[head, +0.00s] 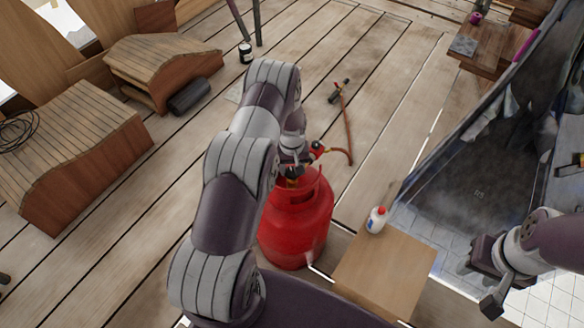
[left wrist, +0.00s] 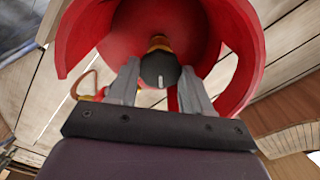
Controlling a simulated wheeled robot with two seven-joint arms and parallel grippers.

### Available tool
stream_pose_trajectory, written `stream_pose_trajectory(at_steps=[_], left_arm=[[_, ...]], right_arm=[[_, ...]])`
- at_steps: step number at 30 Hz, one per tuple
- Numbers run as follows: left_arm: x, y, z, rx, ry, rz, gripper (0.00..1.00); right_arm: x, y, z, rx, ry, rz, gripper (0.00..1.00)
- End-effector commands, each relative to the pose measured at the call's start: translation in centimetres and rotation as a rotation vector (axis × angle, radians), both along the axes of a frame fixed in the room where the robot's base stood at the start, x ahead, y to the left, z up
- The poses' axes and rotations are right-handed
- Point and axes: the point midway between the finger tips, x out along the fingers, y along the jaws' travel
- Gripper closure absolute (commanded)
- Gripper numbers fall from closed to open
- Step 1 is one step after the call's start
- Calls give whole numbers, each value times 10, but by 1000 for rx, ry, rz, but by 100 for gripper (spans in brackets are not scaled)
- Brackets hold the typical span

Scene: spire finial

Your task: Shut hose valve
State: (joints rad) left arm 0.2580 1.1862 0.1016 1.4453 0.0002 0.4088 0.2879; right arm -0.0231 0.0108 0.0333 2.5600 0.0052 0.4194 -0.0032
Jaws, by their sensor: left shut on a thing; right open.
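A red gas cylinder (head: 297,222) stands on the plank floor, partly hidden behind my left arm. In the left wrist view, its red collar (left wrist: 236,50) surrounds a black valve knob (left wrist: 160,74) with a white mark, above a brass stem. My left gripper (head: 291,166) is at the cylinder's top; the wrist view shows its fingers (left wrist: 160,78) shut on the knob, one on each side. A black-and-red fitting (head: 317,149) joins a reddish-brown hose (head: 348,128) that runs to a torch (head: 339,91) on the floor. My right gripper (head: 490,279) is open and empty at the right.
A small wooden table (head: 385,272) with a white, red-capped bottle (head: 377,219) stands right of the cylinder. Wooden curved-top blocks (head: 75,150) are at left, with a dark roll (head: 189,97) nearby. A dark sheeted structure (head: 480,180) fills the right. Floor beyond the cylinder is mostly clear.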

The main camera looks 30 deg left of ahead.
Motion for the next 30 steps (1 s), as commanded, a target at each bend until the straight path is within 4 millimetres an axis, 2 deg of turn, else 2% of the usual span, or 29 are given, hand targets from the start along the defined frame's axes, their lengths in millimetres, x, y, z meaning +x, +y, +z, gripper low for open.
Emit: stream_pose_trajectory(at_steps=[18, 30], left_arm=[[1, 0, 0, 1, -2, -567, 81], [1, 0, 0, 1, -2, -820, 81]], right_arm=[[0, 0, -5, 0, 0, 0, 57], [0, 0, -7, 0, 0, 0, 57]])
